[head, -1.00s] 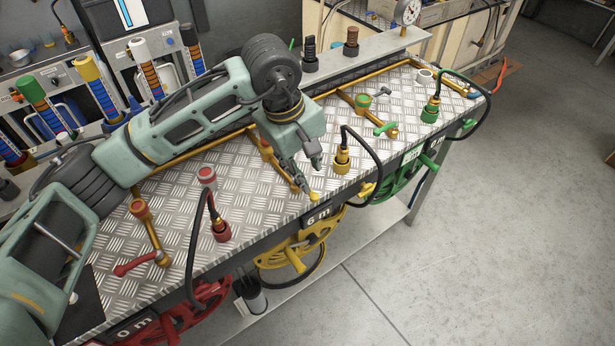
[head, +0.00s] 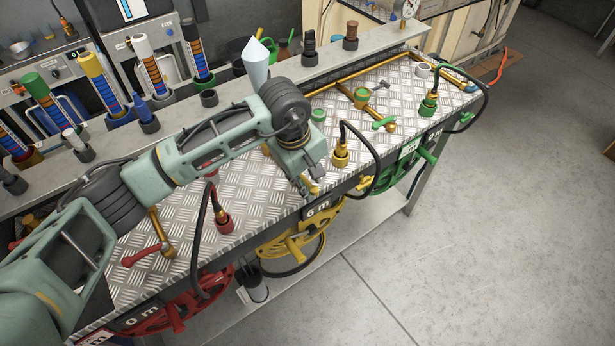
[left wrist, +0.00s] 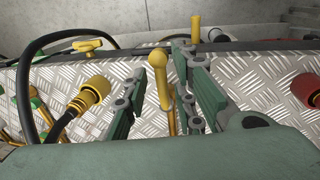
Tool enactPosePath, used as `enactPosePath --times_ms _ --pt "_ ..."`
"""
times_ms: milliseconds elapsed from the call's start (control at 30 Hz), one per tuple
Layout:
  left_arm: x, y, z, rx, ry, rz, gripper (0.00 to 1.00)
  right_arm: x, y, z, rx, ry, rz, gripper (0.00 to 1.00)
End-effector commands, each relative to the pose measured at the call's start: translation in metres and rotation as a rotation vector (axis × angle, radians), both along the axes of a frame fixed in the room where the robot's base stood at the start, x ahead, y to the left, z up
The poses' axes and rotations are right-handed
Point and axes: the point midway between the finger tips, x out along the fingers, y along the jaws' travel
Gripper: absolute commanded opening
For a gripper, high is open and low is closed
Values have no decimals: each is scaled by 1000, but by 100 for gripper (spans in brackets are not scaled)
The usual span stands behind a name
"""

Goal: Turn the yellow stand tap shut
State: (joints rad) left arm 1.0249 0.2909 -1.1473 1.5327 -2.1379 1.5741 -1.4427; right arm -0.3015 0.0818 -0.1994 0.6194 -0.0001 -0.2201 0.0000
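The yellow stand tap's lever (head: 314,190) shows at the bench's front edge in the head view, mostly hidden by my left gripper (head: 311,179). In the left wrist view the yellow lever (left wrist: 160,75), with a rounded end, sits on a brass pipe between the two fingers of my left gripper (left wrist: 168,78). The fingers are apart, one on each side of the lever. My right gripper is in neither view.
The red tap lever (head: 146,254) is to the left and the green tap lever (head: 384,124) to the right. A yellow hose nozzle (head: 341,154) with a black hose stands just right of my gripper. The yellow reel (head: 290,245) hangs below the bench edge.

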Motion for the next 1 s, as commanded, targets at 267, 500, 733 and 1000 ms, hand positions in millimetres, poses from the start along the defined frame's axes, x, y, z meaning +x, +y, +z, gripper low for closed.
enactPosePath --times_ms 267,500,733,1000 --pt "0 -1 1 -2 -2 0 0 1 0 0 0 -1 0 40" --pt "1 -1 2 -5 -3 1 0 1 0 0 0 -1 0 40" --pt "2 -2 3 -7 -5 -1 0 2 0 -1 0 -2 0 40" --pt "1 -1 3 -9 -7 -23 0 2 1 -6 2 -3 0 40"
